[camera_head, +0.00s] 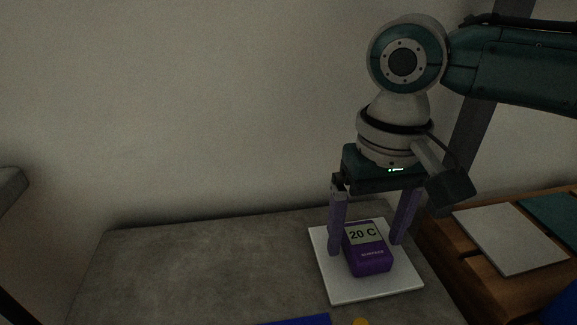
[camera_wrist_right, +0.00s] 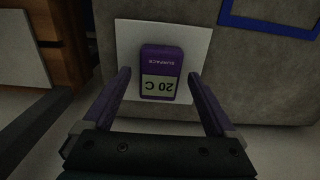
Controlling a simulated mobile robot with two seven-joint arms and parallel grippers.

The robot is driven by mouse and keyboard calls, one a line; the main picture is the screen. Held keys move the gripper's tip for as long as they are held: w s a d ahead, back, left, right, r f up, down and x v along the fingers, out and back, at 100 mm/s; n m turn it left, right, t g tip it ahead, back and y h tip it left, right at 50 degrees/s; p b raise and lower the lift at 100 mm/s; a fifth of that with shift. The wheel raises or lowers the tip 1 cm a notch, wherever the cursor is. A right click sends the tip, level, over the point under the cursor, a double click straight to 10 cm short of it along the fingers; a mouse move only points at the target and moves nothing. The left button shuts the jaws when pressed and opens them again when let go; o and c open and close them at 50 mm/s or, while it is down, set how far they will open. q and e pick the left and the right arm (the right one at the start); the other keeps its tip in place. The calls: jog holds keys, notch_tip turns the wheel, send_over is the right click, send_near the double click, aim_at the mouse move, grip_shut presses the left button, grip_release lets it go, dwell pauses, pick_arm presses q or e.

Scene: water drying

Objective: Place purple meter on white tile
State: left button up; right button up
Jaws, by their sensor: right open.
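The purple meter (camera_head: 369,249) rests on the white tile (camera_head: 334,279), its screen reading "20 C" and the word "SURFACE" below it. My right gripper (camera_head: 368,248) is open, with one finger on each side of the meter and visible gaps between. In the right wrist view, the meter (camera_wrist_right: 161,73) lies on the white tile (camera_wrist_right: 127,38) between the two spread fingers of the right gripper (camera_wrist_right: 160,75). The left gripper is not seen.
The grey table (camera_head: 190,265) has clear room left of the tile. A blue-edged item (camera_head: 297,321) shows at the front edge, with a small orange thing (camera_head: 361,322) beside it. A wooden stand (camera_head: 493,287) at the right holds a pale panel (camera_head: 510,238) and a teal panel (camera_head: 556,218).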

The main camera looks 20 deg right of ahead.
aim_at(365, 240)
notch_tip(365, 240, up, 11)
jog(key=p, duration=0.5)
jog(key=s+a+f+n+t, duration=0.1)
jog(key=s+a, duration=0.1)
jog(key=s, duration=0.2)
jog(key=s+a+f+n+t+y, duration=0.1)
jog(key=s+a+f+n, duration=0.1)
jog(key=s+a, duration=0.1)
jog(key=s+a+f+n+t+y, duration=0.1)
jog(key=s+a+f, duration=0.1)
jog(key=s+a, duration=0.1)
jog(key=shift+s+a+f+n, duration=0.1)
jog(key=shift+s+a+n, duration=0.1)
jog(key=shift+s, duration=0.2)
jog(key=shift+s+a+f+n, duration=0.1)
jog(key=shift+s+n, duration=0.1)
jog(key=shift+s, duration=0.2)
jog(key=s+d+h, duration=0.1)
jog(key=s+d, duration=0.3)
jog(key=d, duration=0.1)
jog(key=shift+s+d+t+h, duration=0.2)
jog(key=shift+d+t+h, duration=0.1)
jog(key=shift+h, duration=0.1)
